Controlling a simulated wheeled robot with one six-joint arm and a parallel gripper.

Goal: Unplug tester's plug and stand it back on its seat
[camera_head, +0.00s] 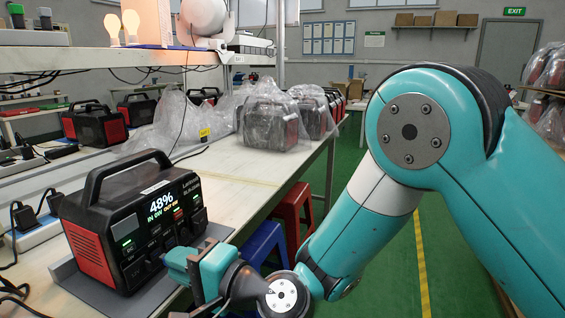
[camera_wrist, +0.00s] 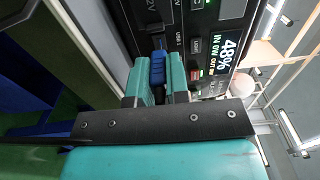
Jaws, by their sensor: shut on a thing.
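The power station (camera_head: 135,215) is a black and red box with a handle, standing on a grey plate on the bench. Its lit display reads 48%, and its front panel also shows in the wrist view (camera_wrist: 205,22). My gripper (camera_head: 178,262) is at the lower right of the front panel. In the wrist view my gripper (camera_wrist: 158,82) has its teal fingers closed on either side of a small blue plug (camera_wrist: 157,68). The plug's far end is at the panel, near the USB label. I cannot tell how far it sits in a port. The plug's seat is not clearly seen.
A white power strip (camera_head: 35,232) with black plugs and cables lies left of the station. Plastic-wrapped units (camera_head: 268,125) stand further back on the bench. Red (camera_head: 293,212) and blue (camera_head: 262,243) stools are beside the bench edge. The green floor is clear at right.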

